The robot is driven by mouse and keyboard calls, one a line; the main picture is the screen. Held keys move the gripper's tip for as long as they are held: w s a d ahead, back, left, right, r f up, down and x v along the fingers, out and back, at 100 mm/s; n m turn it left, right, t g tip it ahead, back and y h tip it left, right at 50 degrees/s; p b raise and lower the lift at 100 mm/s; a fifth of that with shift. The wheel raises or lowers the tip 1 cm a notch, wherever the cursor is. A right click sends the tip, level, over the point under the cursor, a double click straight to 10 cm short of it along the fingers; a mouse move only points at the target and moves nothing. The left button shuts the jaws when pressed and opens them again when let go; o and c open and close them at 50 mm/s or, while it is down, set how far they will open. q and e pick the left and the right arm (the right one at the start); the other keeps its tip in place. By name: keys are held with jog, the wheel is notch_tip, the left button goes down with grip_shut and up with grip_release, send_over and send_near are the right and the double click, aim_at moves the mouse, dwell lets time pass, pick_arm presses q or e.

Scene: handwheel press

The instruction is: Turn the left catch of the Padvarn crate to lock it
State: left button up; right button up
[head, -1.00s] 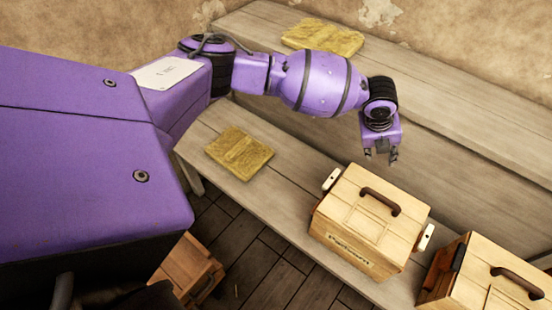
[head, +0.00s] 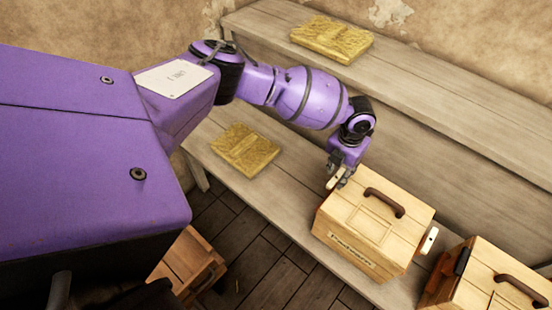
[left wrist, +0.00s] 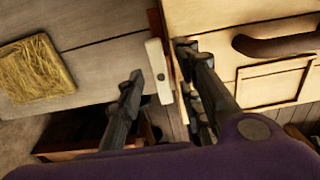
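The Padvarn crate (head: 345,222) is a light wooden box with a dark handle on its lid, standing on the lower bench. Its left catch (left wrist: 158,70) is a white bar with a dark pivot; in the head view it is partly covered by my left gripper (head: 337,176). In the left wrist view the two dark fingers of my left gripper (left wrist: 161,62) stand apart, with the catch between them. I see a gap on the left finger's side; contact on the right finger's side is unclear. My right gripper is out of view.
The crate's white right catch (head: 429,240) is on its other side. Another crate (head: 485,290) with a dark catch stands close at the right. Straw-like yellow pads lie on the lower bench (head: 245,150) and upper step (head: 331,39). A brown wooden box (head: 188,262) is on the floor.

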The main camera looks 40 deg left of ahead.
pick_arm(q)
jog(key=shift+f, duration=0.5)
jog(key=shift+c, duration=0.6)
grip_shut()
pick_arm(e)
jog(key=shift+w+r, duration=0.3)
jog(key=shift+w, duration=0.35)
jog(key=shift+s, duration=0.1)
